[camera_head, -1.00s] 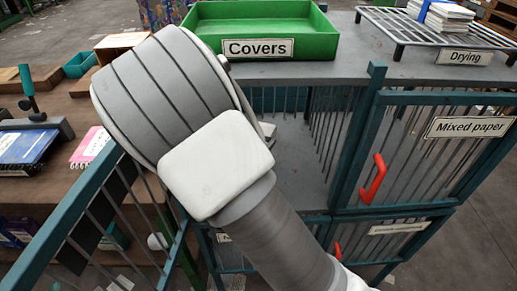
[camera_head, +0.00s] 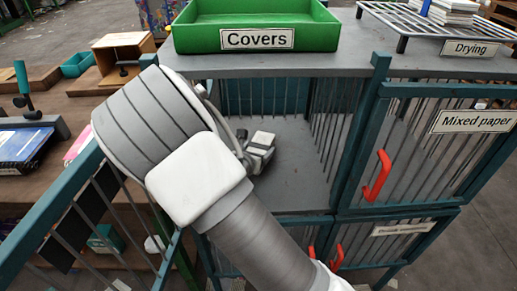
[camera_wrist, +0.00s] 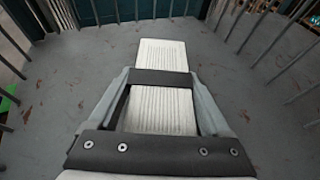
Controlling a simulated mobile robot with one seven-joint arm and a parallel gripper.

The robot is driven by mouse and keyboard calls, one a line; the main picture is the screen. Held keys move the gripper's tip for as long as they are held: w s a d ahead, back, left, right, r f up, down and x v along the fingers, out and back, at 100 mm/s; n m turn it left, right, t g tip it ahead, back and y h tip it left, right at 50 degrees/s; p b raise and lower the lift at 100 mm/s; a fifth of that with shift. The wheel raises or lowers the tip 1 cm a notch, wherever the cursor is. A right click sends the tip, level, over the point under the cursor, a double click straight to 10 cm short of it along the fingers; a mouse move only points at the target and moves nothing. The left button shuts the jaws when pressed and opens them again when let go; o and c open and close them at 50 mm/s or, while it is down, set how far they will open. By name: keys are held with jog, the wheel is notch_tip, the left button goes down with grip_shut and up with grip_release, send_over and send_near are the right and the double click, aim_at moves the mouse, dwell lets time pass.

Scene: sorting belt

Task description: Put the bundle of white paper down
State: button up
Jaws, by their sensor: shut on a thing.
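The bundle of white paper (camera_wrist: 162,55) is a pale ribbed block with a dark band across it in the wrist view. My gripper (camera_wrist: 162,80) has one grey finger along each side of it and is shut on it. In the head view the bundle (camera_head: 263,138) shows as a small white block at the tip of my gripper (camera_head: 257,152), inside the open barred compartment. It is over the compartment's grey floor (camera_head: 292,172). I cannot tell whether it touches the floor. My arm hides the compartment's left part.
Bars (camera_head: 335,125) enclose the compartment, with a grey top above it. The green Covers tray (camera_head: 318,40) and the Drying rack (camera_head: 405,22) stand on that top. The Mixed paper door (camera_head: 440,150) with a red handle (camera_head: 377,176) is at right. The floor right of the bundle is clear.

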jog(key=o, duration=1.5)
jog(key=shift+r+p, duration=0.5)
jog(key=shift+p, duration=0.05)
jog(key=p+v, duration=0.3)
jog(key=v, duration=0.8)
jog(key=shift+f, duration=0.1)
jog(key=shift+s+a, duration=0.15)
jog(key=shift+s, duration=0.25)
